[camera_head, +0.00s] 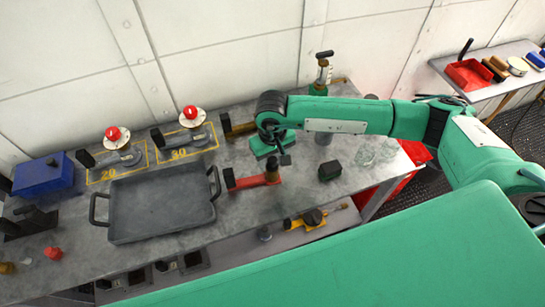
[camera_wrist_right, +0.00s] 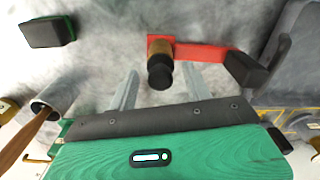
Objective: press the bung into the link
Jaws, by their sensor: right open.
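A red bar-shaped piece (camera_head: 245,182) lies on the grey bench, with a black block at its left end. A short brown cylinder with a black top (camera_head: 271,170) stands at its right end. The wrist view shows the red bar (camera_wrist_right: 205,52) and the black-topped cylinder (camera_wrist_right: 160,72) too. I cannot tell for sure which part is the bung and which the link. My right gripper (camera_head: 284,157) is open above the bench, its fingers (camera_wrist_right: 160,88) on either side of the black top in the wrist view, with gaps visible. My left gripper is not in view.
A grey tray (camera_head: 112,236) with handles lies to the left. Two red-topped fittings (camera_head: 117,134) stand behind it. A green bottle (camera_head: 320,80) stands at the back.

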